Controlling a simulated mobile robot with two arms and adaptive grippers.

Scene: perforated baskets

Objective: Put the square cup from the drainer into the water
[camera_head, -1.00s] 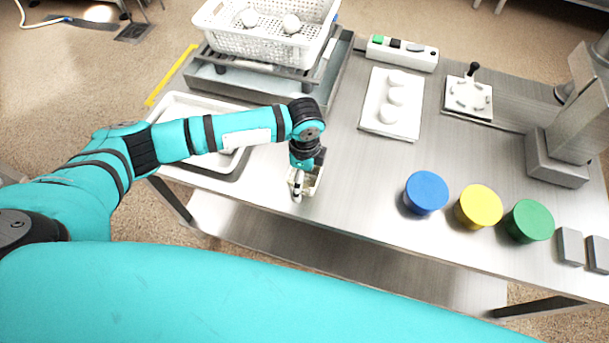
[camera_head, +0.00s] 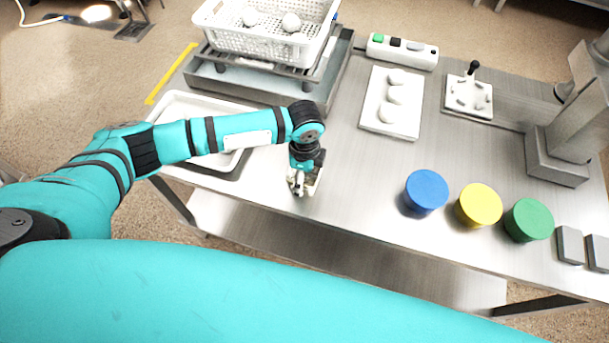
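A small pale square cup (camera_head: 317,180) is at the front edge of the table, below the end of my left arm. My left gripper (camera_head: 298,190) points down at it and covers much of it. The fingers are small and overlap the cup, so I cannot tell whether they are shut on its wall. A grey metal basin (camera_head: 232,86) stands at the back left with a rack over it. Its inside looks bluish grey, but I cannot make out water for certain. My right gripper is not in view.
A white perforated basket (camera_head: 255,42) with pale round things sits on the rack. A white tray (camera_head: 178,104) lies partly behind my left arm. A white board (camera_head: 377,124), power strip (camera_head: 402,52) and blue cylinder (camera_head: 427,190) stand to the right. The middle table is clear.

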